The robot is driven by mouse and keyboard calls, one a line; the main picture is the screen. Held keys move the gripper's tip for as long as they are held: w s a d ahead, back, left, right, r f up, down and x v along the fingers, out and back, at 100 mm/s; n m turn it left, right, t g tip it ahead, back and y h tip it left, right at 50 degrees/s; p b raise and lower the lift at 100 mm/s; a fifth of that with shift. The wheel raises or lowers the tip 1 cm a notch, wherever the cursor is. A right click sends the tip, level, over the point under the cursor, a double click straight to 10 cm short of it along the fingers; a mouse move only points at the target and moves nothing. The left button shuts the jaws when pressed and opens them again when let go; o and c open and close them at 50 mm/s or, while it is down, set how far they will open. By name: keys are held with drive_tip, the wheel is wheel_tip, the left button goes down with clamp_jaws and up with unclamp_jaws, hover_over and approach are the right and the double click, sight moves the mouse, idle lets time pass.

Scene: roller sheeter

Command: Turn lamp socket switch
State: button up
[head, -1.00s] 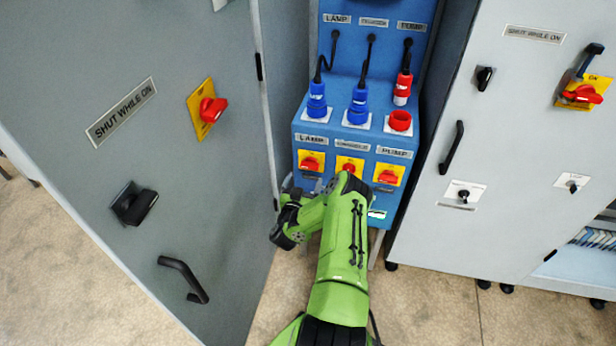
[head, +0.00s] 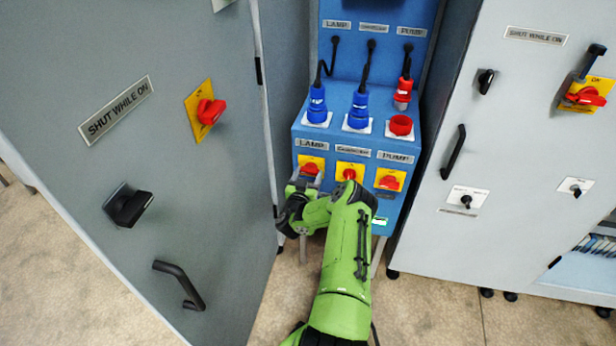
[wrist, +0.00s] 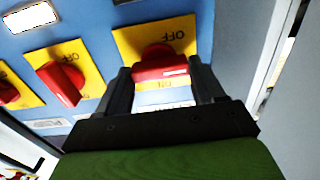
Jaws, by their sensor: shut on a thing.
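The lamp socket switch (head: 309,168) is a red knob on a yellow plate, under the LAMP label on the blue socket panel. My gripper (head: 306,183) is at this switch, covering its lower part in the head view. In the wrist view, which is upside down, the red knob (wrist: 160,70) sits between my two dark fingers (wrist: 160,82). The fingers are closed on its sides. Its plate reads OFF at the picture's top, with partly hidden lettering below the knob. The knob lies roughly level across the plate.
The middle switch (head: 350,172) and pump switch (head: 389,182) stand beside it. Blue plugs (head: 317,105) and a red socket (head: 401,125) are above. A grey cabinet (head: 190,60) stands close on the left, another cabinet (head: 500,120) on the right.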

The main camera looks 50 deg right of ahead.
drive_tip(key=shift+m, duration=0.4)
drive_tip(key=m+p, duration=0.1)
drive_tip(key=m, duration=0.2)
drive_tip(key=shift+m, duration=0.4)
drive_tip(key=m, duration=0.4)
drive_tip(key=shift+f+p, duration=0.1)
drive_tip(key=shift+p, duration=0.25)
drive_tip(key=m, duration=0.5)
drive_tip(key=shift+s+f, duration=0.1)
drive_tip(key=m+b, duration=0.1)
drive_tip(key=m, duration=0.3)
drive_tip(key=shift+m, duration=0.3)
drive_tip(key=o, duration=1)
drive_tip(key=shift+o, duration=0.2)
